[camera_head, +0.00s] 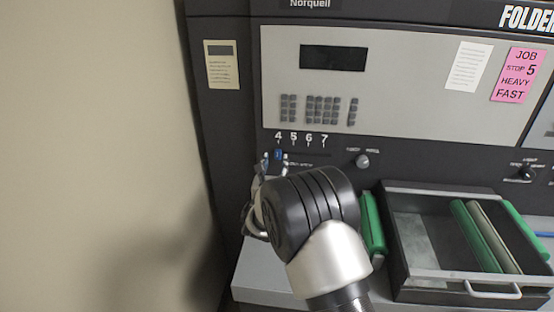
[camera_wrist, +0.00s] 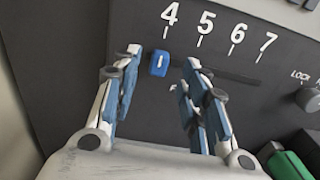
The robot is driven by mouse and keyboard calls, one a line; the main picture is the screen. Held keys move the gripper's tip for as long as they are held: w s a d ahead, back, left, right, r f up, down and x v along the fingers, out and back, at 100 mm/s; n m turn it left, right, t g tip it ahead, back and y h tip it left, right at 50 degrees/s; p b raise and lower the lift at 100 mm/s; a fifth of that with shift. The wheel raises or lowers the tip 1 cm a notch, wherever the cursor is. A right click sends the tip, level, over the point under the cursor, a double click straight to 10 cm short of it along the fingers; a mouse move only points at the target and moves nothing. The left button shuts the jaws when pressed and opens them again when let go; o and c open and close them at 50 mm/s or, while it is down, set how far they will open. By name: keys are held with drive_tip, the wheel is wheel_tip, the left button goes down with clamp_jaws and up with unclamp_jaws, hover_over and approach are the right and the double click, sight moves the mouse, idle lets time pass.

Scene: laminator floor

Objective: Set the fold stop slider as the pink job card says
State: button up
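The pink job card (camera_head: 518,75) on the folder's front panel reads JOB, STOP 5, HEAVY, FAST. The fold stop slider is a small blue knob (camera_head: 278,155) under the printed 4, at the left of its slot; the scale reads 4, 5, 6, 7. In the wrist view the blue knob (camera_wrist: 159,63) is just below the 4 and its tick. My gripper (camera_wrist: 164,60) is open, with one finger on each side of the knob. It also shows in the head view (camera_head: 274,162), partly hidden by my wrist. Contact with the knob cannot be told.
A round knob (camera_head: 362,160) is right of the slot. Below right stands a dark open tray (camera_head: 440,291) with green and grey rollers. A keypad (camera_head: 312,109) and dark display (camera_head: 333,57) are above. A plain wall (camera_head: 90,150) is at left.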

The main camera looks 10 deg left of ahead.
sight(277, 154)
drive_tip(key=w, duration=0.5)
drive_tip(key=shift+d+b, duration=0.1)
drive_tip(key=shift+b, duration=0.25)
drive_tip(key=shift+c, duration=0.5)
clamp_jaws()
